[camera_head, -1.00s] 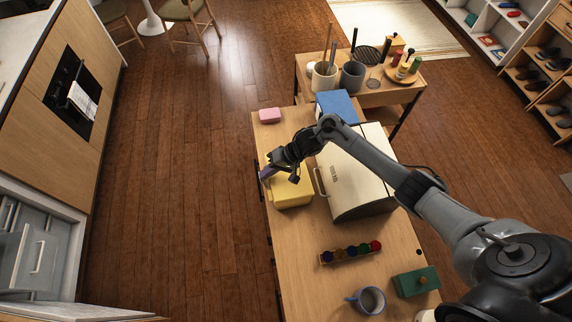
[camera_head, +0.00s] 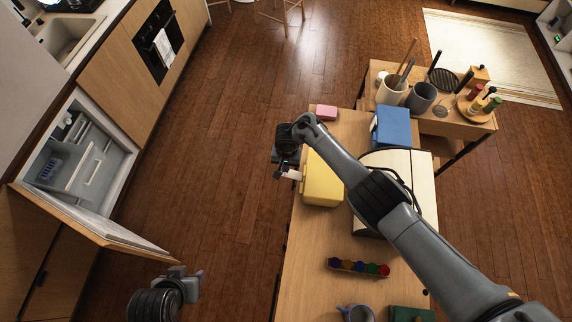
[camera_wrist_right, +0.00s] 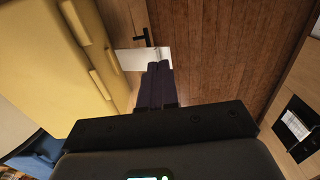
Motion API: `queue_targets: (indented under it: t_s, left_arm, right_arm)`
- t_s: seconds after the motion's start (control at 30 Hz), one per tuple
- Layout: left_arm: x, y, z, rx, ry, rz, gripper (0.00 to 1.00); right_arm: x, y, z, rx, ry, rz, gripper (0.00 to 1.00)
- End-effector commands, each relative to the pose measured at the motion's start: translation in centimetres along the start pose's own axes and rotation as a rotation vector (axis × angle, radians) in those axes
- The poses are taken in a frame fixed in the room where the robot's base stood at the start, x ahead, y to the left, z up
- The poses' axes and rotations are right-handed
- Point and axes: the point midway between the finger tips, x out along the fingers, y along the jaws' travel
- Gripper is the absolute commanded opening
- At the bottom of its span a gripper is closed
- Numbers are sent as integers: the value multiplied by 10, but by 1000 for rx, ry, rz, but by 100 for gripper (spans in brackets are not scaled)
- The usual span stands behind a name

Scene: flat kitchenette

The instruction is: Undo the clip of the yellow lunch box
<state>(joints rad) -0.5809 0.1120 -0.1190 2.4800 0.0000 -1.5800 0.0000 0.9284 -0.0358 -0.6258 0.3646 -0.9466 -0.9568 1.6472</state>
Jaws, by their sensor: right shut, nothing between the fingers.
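The yellow lunch box (camera_head: 324,182) stands near the left edge of the wooden table; it fills the left of the wrist view (camera_wrist_right: 55,60). A white tab (camera_head: 292,174), which looks like its clip, sticks out past its left side; it also shows in the wrist view (camera_wrist_right: 128,59). My right gripper (camera_head: 281,172) is beside that tab, beyond the table edge. Its dark fingers (camera_wrist_right: 160,64) are together and empty, and overlap the tab's end in the wrist view; whether they touch cannot be told. My left gripper (camera_head: 196,284) is low at bottom left, away from the table; its jaw gap is unclear.
A cream bread box (camera_head: 420,175) stands right of the lunch box, partly behind my right arm. A blue box (camera_head: 391,126) and a pink block (camera_head: 326,112) are behind. Open floor lies left of the table.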

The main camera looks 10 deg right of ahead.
Motion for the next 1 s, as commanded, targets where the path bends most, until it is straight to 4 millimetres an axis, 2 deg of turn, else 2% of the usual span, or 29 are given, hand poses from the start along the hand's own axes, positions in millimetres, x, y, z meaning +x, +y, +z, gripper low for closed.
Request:
queue_targets:
  t_s: [0.63,1.0]
  left_arm:
    - [-11,-3,-3,13,-2,-9,43]
    - [-12,-2,-4,9,-1,-6,43]
  right_arm:
    - [4,14,0,1,-1,-4,0]
    - [4,15,0,0,0,-4,0]
